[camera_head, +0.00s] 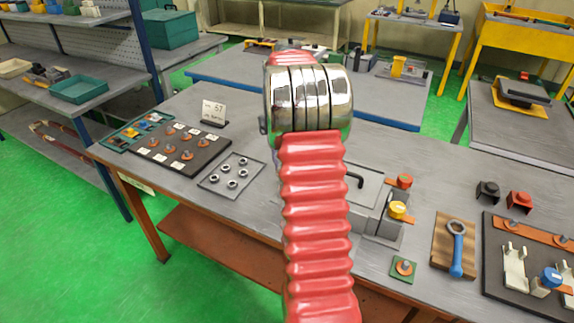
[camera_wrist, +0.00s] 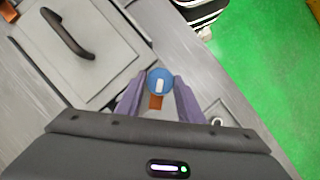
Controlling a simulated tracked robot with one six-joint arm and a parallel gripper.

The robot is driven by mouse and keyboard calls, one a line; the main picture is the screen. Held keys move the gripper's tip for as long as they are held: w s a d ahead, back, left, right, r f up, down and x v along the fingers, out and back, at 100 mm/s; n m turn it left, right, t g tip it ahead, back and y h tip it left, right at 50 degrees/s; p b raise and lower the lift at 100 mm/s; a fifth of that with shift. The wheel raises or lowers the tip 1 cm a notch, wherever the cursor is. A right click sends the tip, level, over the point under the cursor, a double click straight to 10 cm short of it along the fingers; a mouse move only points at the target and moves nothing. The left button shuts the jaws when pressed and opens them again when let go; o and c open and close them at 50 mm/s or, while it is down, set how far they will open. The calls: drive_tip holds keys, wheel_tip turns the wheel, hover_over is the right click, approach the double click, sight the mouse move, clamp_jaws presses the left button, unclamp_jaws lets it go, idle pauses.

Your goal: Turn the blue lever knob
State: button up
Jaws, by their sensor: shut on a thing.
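In the wrist view, a round blue knob (camera_wrist: 153,75) with a white mark on its top sits between the two purple fingers of my gripper (camera_wrist: 159,87). The fingers are shut on it, one on each side. A short orange-brown piece (camera_wrist: 155,102) shows just below the knob, towards the gripper body. The knob is beside a grey lid with a black handle (camera_wrist: 70,35). In the head view my red arm covers the gripper and this knob.
In the head view, a yellow knob (camera_head: 397,210) and an orange knob (camera_head: 404,181) stand right of the lid. A plate with several nuts (camera_head: 231,172) lies to the left. A blue-handled lever (camera_head: 457,252) and another blue knob (camera_head: 551,278) are further right.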

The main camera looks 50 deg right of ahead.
drive_tip(key=n+h, duration=0.1)
drive_tip(key=n, duration=0.3)
drive_tip(key=shift+a+f+n+g+h, duration=0.15)
drive_tip(key=shift+a+n+g+h, duration=0.05)
drive_tip(key=shift+n+g+h, duration=0.2)
drive_tip(key=n+h, duration=0.1)
drive_tip(key=n, duration=0.3)
drive_tip(key=shift+a+h, duration=0.1)
drive_tip(key=shift+h, duration=0.3)
drive_tip(key=shift+n, duration=0.3)
drive_tip(key=o, duration=1.1)
drive_tip(key=shift+c, duration=0.2)
drive_tip(key=v, duration=1.4)
